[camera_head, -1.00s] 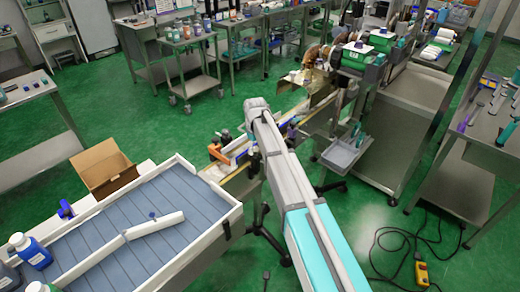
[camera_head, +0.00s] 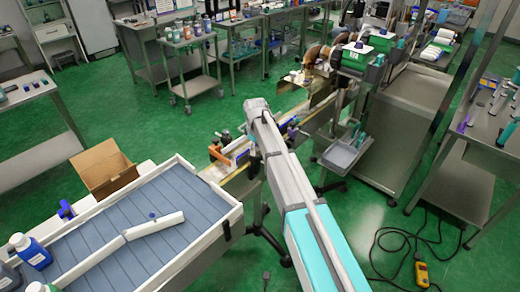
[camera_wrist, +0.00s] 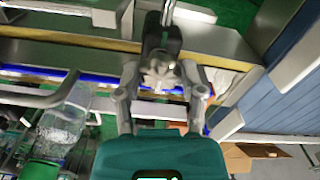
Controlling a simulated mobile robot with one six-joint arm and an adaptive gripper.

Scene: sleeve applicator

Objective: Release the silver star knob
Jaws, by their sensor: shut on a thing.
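The silver star knob (camera_wrist: 160,74) shows in the wrist view, with its lobed rim between the two fingers of my gripper (camera_wrist: 160,92). The fingers are closed against its left and right sides. A dark bracket or post (camera_wrist: 160,35) stands just behind the knob. In the head view my arm reaches over the conveyor line, and my gripper and the knob are hidden behind the arm.
A blue guide rail (camera_wrist: 60,74) runs along the conveyor near the knob. A clear bottle (camera_wrist: 65,125) with a green part is at lower left in the wrist view. An orange clamp (camera_head: 219,152) and a grey tray (camera_head: 345,155) flank my arm.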

